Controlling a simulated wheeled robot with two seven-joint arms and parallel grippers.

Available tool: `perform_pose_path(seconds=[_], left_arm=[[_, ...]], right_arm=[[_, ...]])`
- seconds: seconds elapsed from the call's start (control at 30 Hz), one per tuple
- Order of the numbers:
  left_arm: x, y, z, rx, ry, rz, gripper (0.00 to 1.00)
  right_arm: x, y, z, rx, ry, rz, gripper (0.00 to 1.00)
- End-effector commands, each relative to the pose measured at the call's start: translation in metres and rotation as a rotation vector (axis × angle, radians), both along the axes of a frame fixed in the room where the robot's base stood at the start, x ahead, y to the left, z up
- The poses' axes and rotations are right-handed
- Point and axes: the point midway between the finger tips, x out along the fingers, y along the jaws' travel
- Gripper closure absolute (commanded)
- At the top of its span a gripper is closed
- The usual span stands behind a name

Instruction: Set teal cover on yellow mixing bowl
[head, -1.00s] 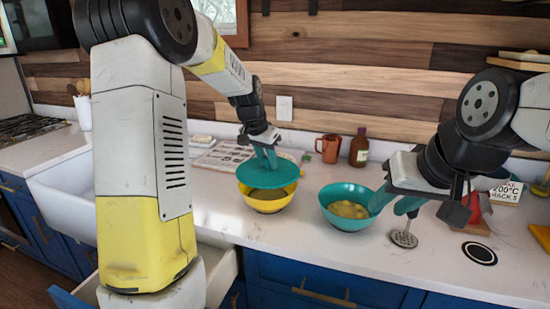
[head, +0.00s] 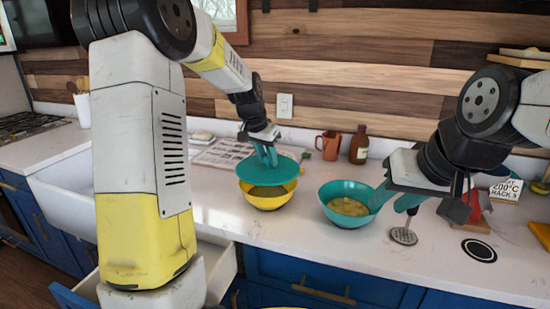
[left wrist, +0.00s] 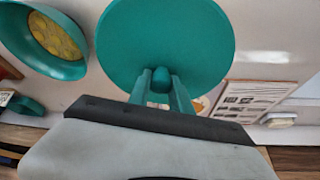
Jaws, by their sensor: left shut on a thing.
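The teal cover (head: 235,168) is a flat round lid held by its knob in my left gripper (head: 267,156), which is shut on it. In the left wrist view the cover (left wrist: 165,35) fills the top middle, with the knob between the fingertips (left wrist: 160,84). The yellow mixing bowl (head: 268,202) stands on the counter. The cover hangs over its back and juts out to the left; the bowl's front interior shows below the cover, so they look apart. My right gripper (head: 396,201) appears open, right of the teal bowl.
A teal bowl (head: 345,218) with yellow food stands right of the yellow bowl. A masher (head: 403,236) stands below my right gripper. A copper mug (head: 328,145) and brown bottle (head: 359,147) are behind. Open counter lies in front of the bowls. The sink (head: 65,195) is left.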

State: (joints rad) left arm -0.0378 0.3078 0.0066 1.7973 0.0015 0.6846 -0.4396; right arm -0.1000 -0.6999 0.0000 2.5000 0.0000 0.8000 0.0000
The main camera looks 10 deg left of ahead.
Motion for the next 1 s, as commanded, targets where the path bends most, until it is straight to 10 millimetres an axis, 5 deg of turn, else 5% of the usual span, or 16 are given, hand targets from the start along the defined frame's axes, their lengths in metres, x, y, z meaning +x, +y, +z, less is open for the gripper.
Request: perform_pose_path(seconds=[1.0], left_arm=[[0.000, 0.000, -0.012, 0.000, 0.000, 0.000, 1.00]], right_arm=[[0.000, 0.000, 0.000, 0.000, 0.000, 0.000, 0.65]])
